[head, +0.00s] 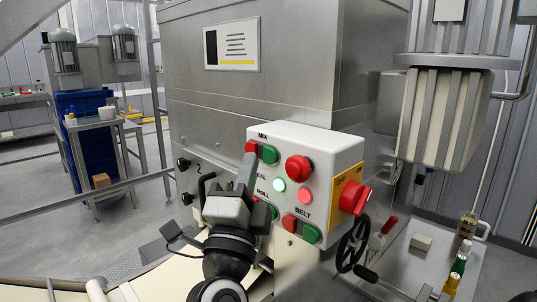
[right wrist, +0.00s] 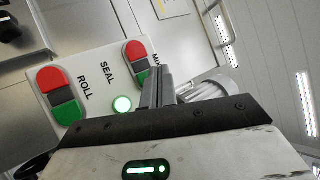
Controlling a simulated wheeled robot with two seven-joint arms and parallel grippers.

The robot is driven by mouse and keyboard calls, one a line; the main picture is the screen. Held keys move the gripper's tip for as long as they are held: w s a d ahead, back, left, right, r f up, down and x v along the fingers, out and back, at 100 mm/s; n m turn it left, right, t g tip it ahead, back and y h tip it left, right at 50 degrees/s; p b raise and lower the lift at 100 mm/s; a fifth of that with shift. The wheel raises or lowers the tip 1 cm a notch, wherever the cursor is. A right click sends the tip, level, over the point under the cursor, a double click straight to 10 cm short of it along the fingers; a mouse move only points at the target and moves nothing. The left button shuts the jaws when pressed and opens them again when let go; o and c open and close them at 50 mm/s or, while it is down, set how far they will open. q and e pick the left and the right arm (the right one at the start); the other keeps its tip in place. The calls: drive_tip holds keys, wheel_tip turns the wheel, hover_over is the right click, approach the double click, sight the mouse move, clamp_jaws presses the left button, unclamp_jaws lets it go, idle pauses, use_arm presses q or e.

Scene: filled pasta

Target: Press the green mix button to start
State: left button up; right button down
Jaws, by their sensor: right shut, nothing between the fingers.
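The green mix button (head: 270,155) sits beside its red partner (head: 252,147) under the MIX label, at the upper left of the white control box (head: 330,150). In the right wrist view the red mix button (right wrist: 134,49) shows clearly, and the green one is partly covered by the fingers. My right gripper (head: 249,158) is shut and empty, its fingertips pointing up at the panel close to the mix pair. I cannot tell whether they touch the green button. My left gripper is not in view.
Below are a lit lamp (head: 279,184), the ROLL pair (right wrist: 58,92) and the BELT pair (head: 300,228). A red knob (head: 299,169) and a red switch on yellow (head: 353,198) lie to the right. A black handwheel (head: 352,243) stands below the box.

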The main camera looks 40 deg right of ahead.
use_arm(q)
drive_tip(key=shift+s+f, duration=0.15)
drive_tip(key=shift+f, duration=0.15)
use_arm(e)
drive_tip(key=shift+d, duration=0.45)
use_arm(q)
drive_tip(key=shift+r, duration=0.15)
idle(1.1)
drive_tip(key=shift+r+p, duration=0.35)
drive_tip(key=shift+p, duration=0.05)
use_arm(e)
drive_tip(key=shift+d, duration=0.4)
